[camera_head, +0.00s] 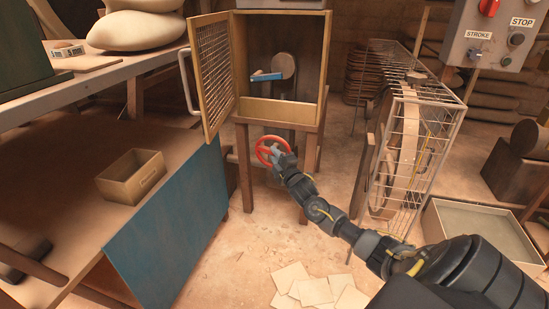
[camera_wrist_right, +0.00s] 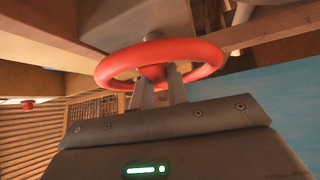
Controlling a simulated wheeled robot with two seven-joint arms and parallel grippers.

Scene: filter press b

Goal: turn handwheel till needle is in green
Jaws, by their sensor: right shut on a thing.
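The red handwheel (camera_head: 268,147) sits low, under the wooden cabinet, between its legs. My right gripper (camera_head: 277,155) is at the wheel, its arm reaching in from the lower right. In the right wrist view the handwheel (camera_wrist_right: 112,66) is large and close, and the two fingers of my right gripper (camera_wrist_right: 161,88) reach up to it and are shut on its spoke or near rim; which one I cannot tell. No gauge needle or green zone can be made out in either view. My left gripper is in neither view.
The cabinet's mesh door (camera_head: 218,75) stands open to the left. A wire guard cage (camera_head: 450,115) stands right of my arm. A bench with a wooden box (camera_head: 131,176) is at left. Pale sheets (camera_head: 316,291) lie on the floor. A control box with a STOP button (camera_head: 516,40) is at upper right.

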